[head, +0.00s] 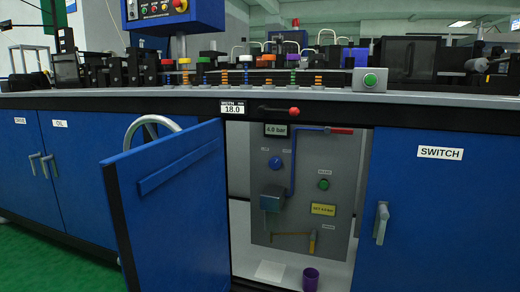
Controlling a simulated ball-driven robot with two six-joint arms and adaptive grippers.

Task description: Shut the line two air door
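A blue cabinet door (180,215) stands open in the head view. It is hinged at the left side of the opening and swung out toward me and to the left, with its inner face and a blue rail showing. Any label on its outer face is hidden. The opening shows a grey air panel (290,205) with a 4.0 bar display (277,130), a blue knob (275,163), a green button (323,184) and a red-handled lever (340,131). Neither of my grippers is in view.
A silver curved bar (150,125) shows behind the door's top edge. A purple cup (310,279) and a white sheet (270,271) are low in the opening. The SWITCH door (420,210) at right and the left doors (70,170) are shut. Machinery crowds the worktop (210,100).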

